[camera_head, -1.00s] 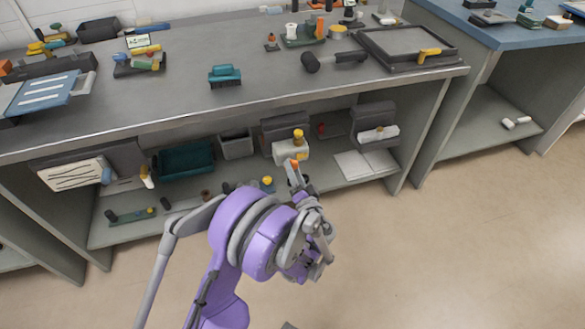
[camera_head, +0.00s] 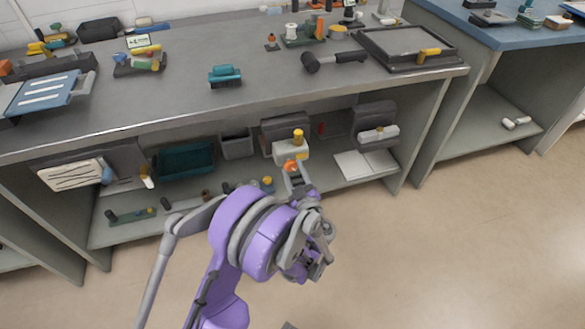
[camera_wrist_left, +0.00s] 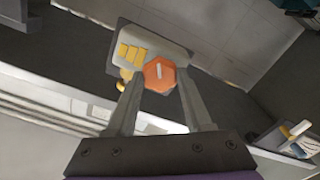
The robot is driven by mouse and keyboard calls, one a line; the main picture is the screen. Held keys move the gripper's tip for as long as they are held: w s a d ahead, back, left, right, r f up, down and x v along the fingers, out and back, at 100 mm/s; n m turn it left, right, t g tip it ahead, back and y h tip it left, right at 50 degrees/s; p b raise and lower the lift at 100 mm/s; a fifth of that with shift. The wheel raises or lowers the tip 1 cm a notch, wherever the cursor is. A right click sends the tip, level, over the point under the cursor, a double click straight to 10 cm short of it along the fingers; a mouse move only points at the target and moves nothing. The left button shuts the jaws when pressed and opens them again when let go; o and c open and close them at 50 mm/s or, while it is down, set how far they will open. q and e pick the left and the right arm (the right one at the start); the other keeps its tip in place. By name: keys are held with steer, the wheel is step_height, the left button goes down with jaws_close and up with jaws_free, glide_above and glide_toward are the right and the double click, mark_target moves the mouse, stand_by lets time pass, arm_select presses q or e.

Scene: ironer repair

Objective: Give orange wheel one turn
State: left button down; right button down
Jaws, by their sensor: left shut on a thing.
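The orange wheel (camera_wrist_left: 160,74) is a six-sided knob with a pale bar mark, on the front of a light grey unit (camera_wrist_left: 185,52) in the left wrist view. In the head view the wheel (camera_head: 289,164) shows small at the tip of my left gripper (camera_head: 292,168), below the unit's yellow top knob (camera_head: 298,135). My left gripper (camera_wrist_left: 160,85) has one finger on each side of the wheel and is shut on it. The fingers cover part of the wheel's sides. My right gripper is not in view.
The unit is on the shelf under a grey bench (camera_head: 270,82). A grey bin (camera_head: 236,144) and teal crate (camera_head: 184,160) stand left of it. An open booklet (camera_head: 365,164) lies to the right. The bench edge is above my arm; the floor at right is clear.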

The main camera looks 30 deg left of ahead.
arm_select(q)
steer(key=shift+c, duration=2)
jaws_free()
steer(key=shift+d, duration=0.1)
steer(key=shift+v, duration=2.5)
